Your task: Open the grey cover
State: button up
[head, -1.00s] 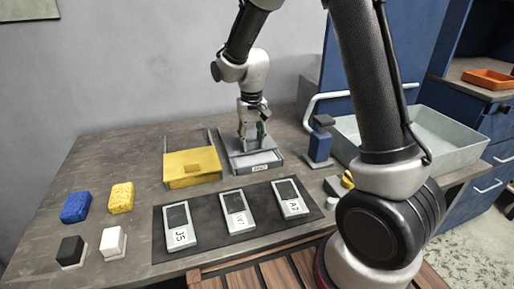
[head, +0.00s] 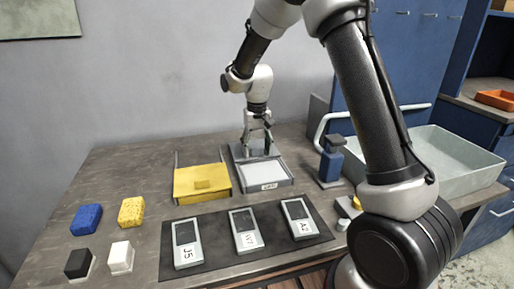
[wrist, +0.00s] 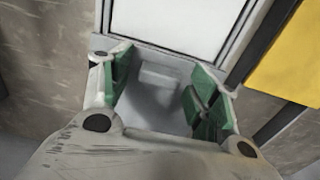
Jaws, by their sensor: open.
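The grey cover (wrist: 155,108) lies slid back on its rails behind the grey-framed box (head: 268,186), and the box's white inside (head: 263,172) shows. In the wrist view the white inside (wrist: 175,20) is at the top, in front of the cover. A small raised block (wrist: 158,76) on the cover shows between my fingers. My gripper (head: 257,146) is over the rear of the box in the head view. In the wrist view my gripper (wrist: 160,92) has its green-padded fingers apart, one each side of the cover's block. Whether a finger touches it, I cannot tell.
A yellow cover (head: 202,183) sits closed on the box to the left. Three labelled devices lie on a dark mat (head: 215,216) in front. Sponges and blocks are at the left. A blue dispenser (head: 331,163) and a pale basin (head: 455,168) stand right.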

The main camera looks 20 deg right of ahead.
notch_tip(320, 180, up, 12)
dwell(0.5)
jog(key=s+d+r+t, duration=0.1)
jog(key=s+d, duration=0.4)
jog(key=s, duration=0.6)
jog(key=s+d+r+t, duration=0.2)
jog(key=s+d+r, duration=0.2)
jog(key=s, duration=0.6)
jog(key=s+d+r+t, duration=0.1)
jog(key=s+d+r, duration=0.1)
jog(key=s+d, duration=0.4)
jog(key=s, duration=0.5)
jog(key=shift+s+r, duration=0.2)
jog(key=shift+s, duration=0.15)
